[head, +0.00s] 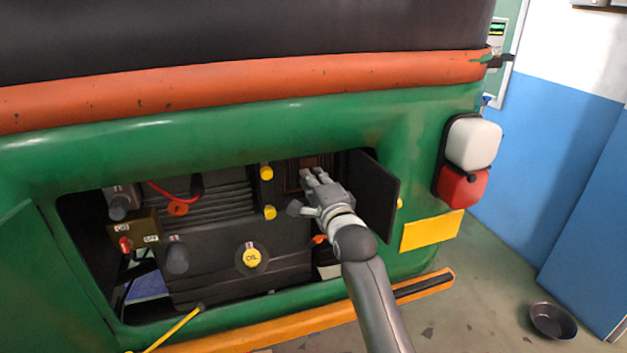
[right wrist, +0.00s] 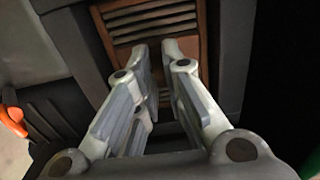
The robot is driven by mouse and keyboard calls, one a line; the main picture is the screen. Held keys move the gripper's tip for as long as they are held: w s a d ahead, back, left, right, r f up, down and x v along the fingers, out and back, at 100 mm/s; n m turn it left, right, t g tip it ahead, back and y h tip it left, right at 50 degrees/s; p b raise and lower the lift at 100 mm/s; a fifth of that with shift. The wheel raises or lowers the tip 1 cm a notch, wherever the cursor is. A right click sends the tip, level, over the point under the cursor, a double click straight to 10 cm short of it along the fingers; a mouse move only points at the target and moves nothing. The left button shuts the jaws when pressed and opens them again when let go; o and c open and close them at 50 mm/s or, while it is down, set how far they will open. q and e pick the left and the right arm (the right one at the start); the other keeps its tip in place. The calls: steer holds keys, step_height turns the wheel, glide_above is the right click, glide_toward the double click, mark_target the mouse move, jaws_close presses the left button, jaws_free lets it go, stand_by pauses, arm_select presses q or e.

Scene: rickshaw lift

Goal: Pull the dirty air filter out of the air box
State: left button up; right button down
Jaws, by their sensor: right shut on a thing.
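The dirty air filter (right wrist: 150,18) is a brown slatted block sitting inside the dark air box (right wrist: 80,45) in the right wrist view. In the head view the filter (head: 308,162) shows as a small brown patch at the right end of the engine bay. My right gripper (right wrist: 155,50) reaches into the box at the front of the filter, its two fingers close together and shut on the filter. In the head view my right gripper (head: 312,178) hides part of the box. My left gripper is not in view.
The engine (head: 215,235) with a yellow oil cap (head: 251,255) fills the bay left of my gripper. An open dark door (head: 374,190) stands close on the right. The orange bumper (head: 270,330) runs below. A black bowl (head: 553,320) lies on the floor at right.

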arm_select(q)
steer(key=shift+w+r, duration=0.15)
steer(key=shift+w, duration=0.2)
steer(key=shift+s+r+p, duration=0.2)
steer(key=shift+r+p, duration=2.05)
steer(key=shift+p, duration=0.1)
arm_select(e)
steer(key=v, duration=0.7)
steer(key=shift+s, duration=0.15)
arm_select(q)
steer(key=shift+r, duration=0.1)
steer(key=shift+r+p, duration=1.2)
steer(key=shift+p, duration=0.15)
arm_select(e)
steer(key=shift+v, duration=2.45)
